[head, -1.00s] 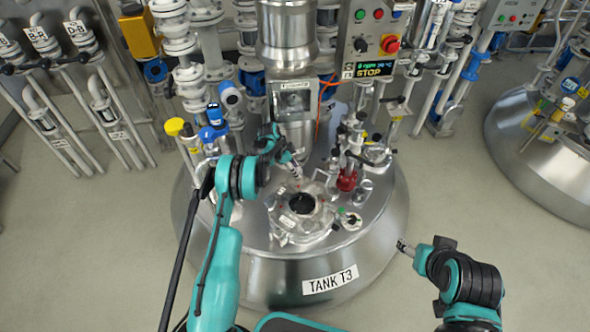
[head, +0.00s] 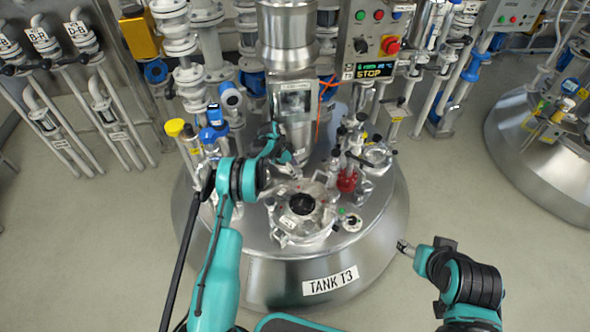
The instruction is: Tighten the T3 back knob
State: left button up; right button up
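Tank T3 (head: 375,225) is a domed steel vessel with a "TANK T3" label. On its top sits a round hatch (head: 284,228) with a dark central opening or glass and small clamp fittings around its rim. The back knob is too small to pick out beside the arm, at the hatch's far side. My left gripper (head: 292,164) is above and behind the hatch, close to the steel column; its fingers are too small to read. My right gripper (head: 404,247) is off the tank's right edge, away from the hatch; its fingers' gap is unclear.
A steel column (head: 288,50) rises behind the hatch. A red-based fitting (head: 347,181) and other fittings stand right of it. A control box (head: 372,40) reading STOP hangs above. Yellow and blue valve caps (head: 175,127) are at the left.

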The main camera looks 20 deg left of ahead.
pick_arm(q)
jog(key=v, duration=1.2)
